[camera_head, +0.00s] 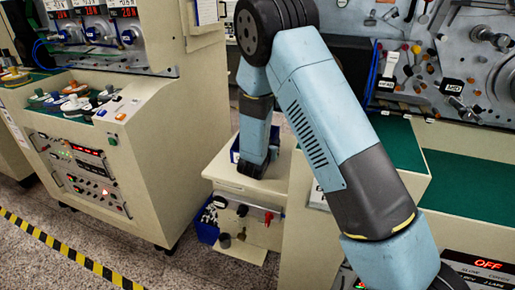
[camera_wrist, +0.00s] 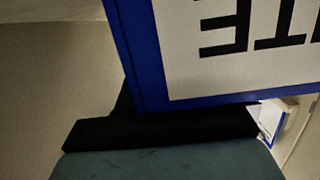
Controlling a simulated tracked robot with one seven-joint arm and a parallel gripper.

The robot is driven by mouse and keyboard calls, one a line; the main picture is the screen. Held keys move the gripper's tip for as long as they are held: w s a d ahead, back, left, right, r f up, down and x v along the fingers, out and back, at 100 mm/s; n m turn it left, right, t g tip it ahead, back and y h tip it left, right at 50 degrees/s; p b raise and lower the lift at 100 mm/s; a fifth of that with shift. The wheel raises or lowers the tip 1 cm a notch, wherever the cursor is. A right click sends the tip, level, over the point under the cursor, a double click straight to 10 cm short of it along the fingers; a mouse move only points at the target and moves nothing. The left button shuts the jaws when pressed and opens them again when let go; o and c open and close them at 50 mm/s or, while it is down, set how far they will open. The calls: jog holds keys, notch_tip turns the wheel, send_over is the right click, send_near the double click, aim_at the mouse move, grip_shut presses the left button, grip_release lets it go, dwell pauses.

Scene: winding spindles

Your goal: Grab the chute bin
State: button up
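A blue bin (camera_head: 236,149) sits on top of a low cream cabinet, mostly hidden behind the end of my arm. In the wrist view, a blue box wall (camera_wrist: 148,60) with a white label fills the upper right, very close. The label's large black letters are upside down and cut off. This looks like the same bin. A black part (camera_wrist: 160,131), likely of my gripper, crosses just below the blue wall. The fingertips are not clearly seen.
The low cream cabinet (camera_head: 235,184) has hanging dark and red tools on its front. Another blue bin (camera_head: 207,226) stands low at its left. A cream winding machine (camera_head: 155,140) stands left, and green-topped benches (camera_head: 464,188) right. Striped tape (camera_head: 60,247) marks the open floor.

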jog(key=shift+w, duration=0.1)
jog(key=shift+c, duration=0.2)
grip_shut()
dwell(0.4)
